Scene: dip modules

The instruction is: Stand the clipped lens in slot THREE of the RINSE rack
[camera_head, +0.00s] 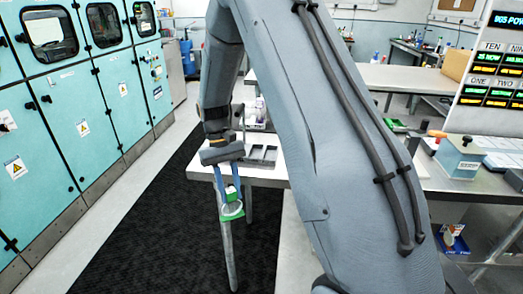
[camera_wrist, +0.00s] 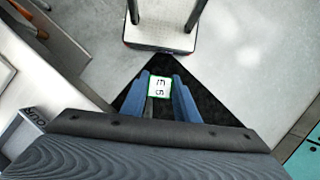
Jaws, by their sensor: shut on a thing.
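My gripper (camera_head: 229,190) hangs beside the near left end of a white table. Its blue fingers are closed on the clipped lens. In the head view the lens shows as a green-rimmed disc (camera_head: 231,211) below a small green and white block between the fingers. In the wrist view, a white square tag with a green edge (camera_wrist: 158,87) sits between the fingertips (camera_wrist: 160,92); its marks look like "E" and "5". A grey rack with dark slots (camera_head: 263,154) stands on the white table behind my gripper. No RINSE label or slot number is readable on it.
The white table (camera_head: 265,176) is close to the right of my gripper. A dark floor mat (camera_head: 150,240) lies below. Teal cabinets (camera_head: 105,100) line the left. A lit board (camera_head: 490,80) and a teal box (camera_head: 460,155) are at right. A grey lettered box (camera_wrist: 28,135) is at left in the wrist view.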

